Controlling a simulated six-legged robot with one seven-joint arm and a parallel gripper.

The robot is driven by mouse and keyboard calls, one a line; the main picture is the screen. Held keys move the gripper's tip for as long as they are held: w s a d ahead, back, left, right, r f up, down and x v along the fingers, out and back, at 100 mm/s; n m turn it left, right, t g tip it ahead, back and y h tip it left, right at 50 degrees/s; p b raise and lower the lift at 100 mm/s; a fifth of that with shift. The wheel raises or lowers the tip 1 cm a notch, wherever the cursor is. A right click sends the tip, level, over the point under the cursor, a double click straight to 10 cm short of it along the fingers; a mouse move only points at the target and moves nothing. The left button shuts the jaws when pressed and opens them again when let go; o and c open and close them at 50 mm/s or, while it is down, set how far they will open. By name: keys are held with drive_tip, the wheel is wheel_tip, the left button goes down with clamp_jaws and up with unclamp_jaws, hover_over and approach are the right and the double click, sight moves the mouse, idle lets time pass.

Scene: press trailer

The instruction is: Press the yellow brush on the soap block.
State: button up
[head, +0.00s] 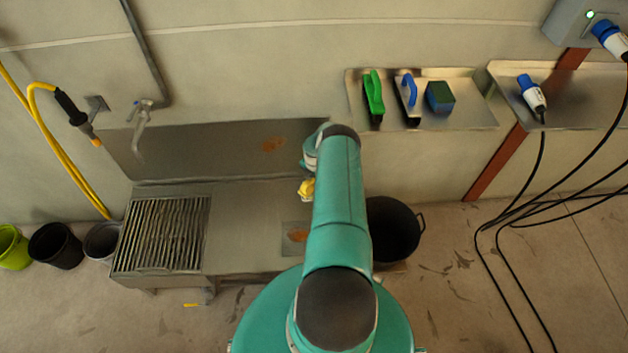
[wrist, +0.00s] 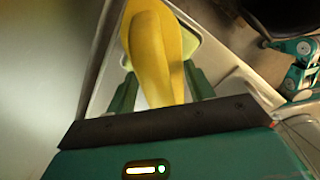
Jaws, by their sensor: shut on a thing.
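The yellow brush (head: 306,188) shows as a small patch just left of my arm, above the steel sink counter. In the wrist view the brush's thick yellow handle (wrist: 156,50) lies between the two green fingers of my gripper (wrist: 160,92), which is shut on it. My arm hides most of the brush and the gripper in the head view. I cannot make out the soap block for certain. A pale-rimmed shape partly shows behind the handle in the wrist view, and I cannot tell what it is or whether the brush touches anything.
The steel counter (head: 240,230) has a slatted grate (head: 160,235) at left and a tap (head: 141,120) above. A wall shelf (head: 470,112) holds a green brush (head: 373,95), a blue-handled brush (head: 409,98) and a sponge (head: 440,97). A black bucket (head: 393,232) stands right of my arm.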

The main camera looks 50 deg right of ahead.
drive_tip(key=shift+f, duration=0.6)
idle(1.4)
drive_tip(key=shift+r, duration=0.1)
drive_tip(key=shift+r, duration=3.45)
